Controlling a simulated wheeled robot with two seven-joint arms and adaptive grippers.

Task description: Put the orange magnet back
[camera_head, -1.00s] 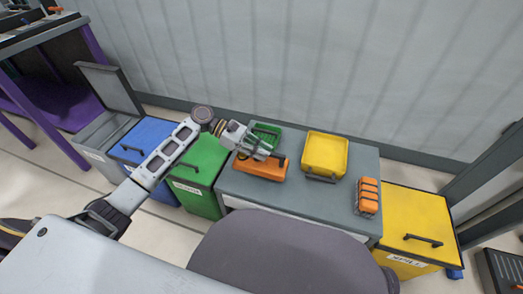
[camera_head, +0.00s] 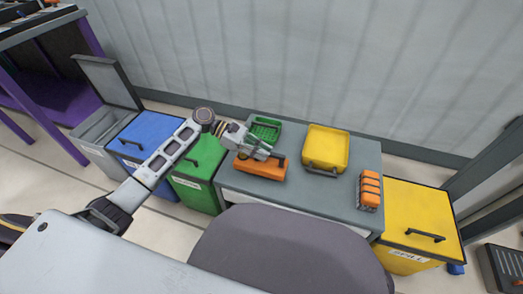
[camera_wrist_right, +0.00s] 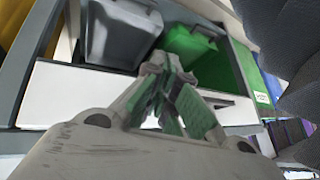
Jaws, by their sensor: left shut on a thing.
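The orange magnet (camera_head: 260,169) is a long orange block near the front left of the grey table top in the head view. My left gripper (camera_head: 268,155) is over it, with its fingers shut at its upper side by a dark part; the fingers hide some of the magnet. I cannot tell whether the magnet touches the table. My right gripper (camera_wrist_right: 157,72) shows in the right wrist view, its green-padded fingers brought together with nothing visible between them.
The grey table (camera_head: 330,200) holds a green tray (camera_head: 266,130), a yellow tray (camera_head: 326,149) and a rack of orange pieces (camera_head: 369,190). Blue (camera_head: 150,140), green (camera_head: 200,170) and yellow (camera_head: 415,220) bins flank it. A dark rounded chair-like shape (camera_head: 290,250) stands in front.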

